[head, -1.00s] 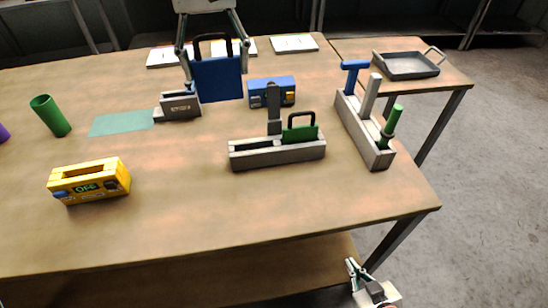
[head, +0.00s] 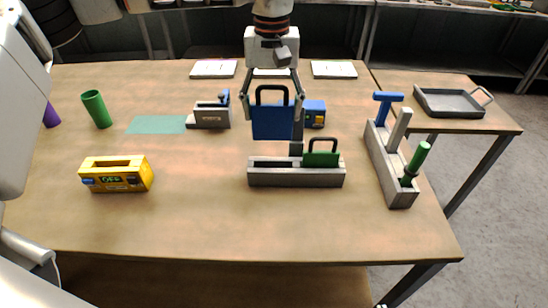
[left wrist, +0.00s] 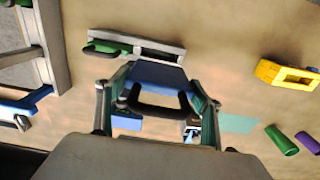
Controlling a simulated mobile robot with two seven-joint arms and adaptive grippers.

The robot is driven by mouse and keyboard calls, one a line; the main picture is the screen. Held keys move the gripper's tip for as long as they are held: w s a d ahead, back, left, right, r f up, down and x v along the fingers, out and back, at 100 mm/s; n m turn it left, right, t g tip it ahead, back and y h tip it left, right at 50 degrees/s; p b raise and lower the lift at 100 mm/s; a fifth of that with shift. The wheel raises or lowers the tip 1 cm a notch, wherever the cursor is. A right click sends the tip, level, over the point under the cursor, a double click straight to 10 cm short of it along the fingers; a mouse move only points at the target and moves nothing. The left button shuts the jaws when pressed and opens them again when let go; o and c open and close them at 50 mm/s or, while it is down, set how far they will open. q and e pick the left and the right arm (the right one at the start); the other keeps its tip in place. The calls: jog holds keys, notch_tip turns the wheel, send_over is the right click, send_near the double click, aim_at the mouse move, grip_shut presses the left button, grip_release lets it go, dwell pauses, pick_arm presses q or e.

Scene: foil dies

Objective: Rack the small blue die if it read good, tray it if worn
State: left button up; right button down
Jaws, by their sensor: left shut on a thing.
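The blue die (head: 272,124) is a flat blue plate with a dark loop handle. My left gripper (head: 273,101) is shut on it, one finger at each side, and holds it upright in the air. In the head view it appears just behind and above the left part of the grey rack (head: 296,179). A green die (head: 321,159) with a dark handle stands in the rack's right part. In the left wrist view the blue die (left wrist: 158,77) is between the fingers, and the rack (left wrist: 150,49) lies beyond. The tray (head: 449,113) is grey and empty on the right-hand table. My right gripper is out of view.
A grey holder (head: 399,190) with blue, grey and green handled tools stands at the right. A yellow box (head: 116,184) reading OFF is at the left. A blue box (head: 315,113), a grey device (head: 210,119), teal mat (head: 157,125) and green cup (head: 97,109) stand farther back.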

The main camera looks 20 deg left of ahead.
pick_arm(q)
notch_tip(320, 180, down, 13)
jog(key=shift+d+f, duration=0.1)
jog(key=shift+f, duration=0.1)
dwell(0.4)
jog(key=shift+f, duration=0.1)
jog(key=shift+f, duration=0.1)
jog(key=o, duration=1.4)
jog(key=shift+c, duration=0.2)
notch_tip(320, 180, up, 12)
jog(key=shift+r, duration=0.15)
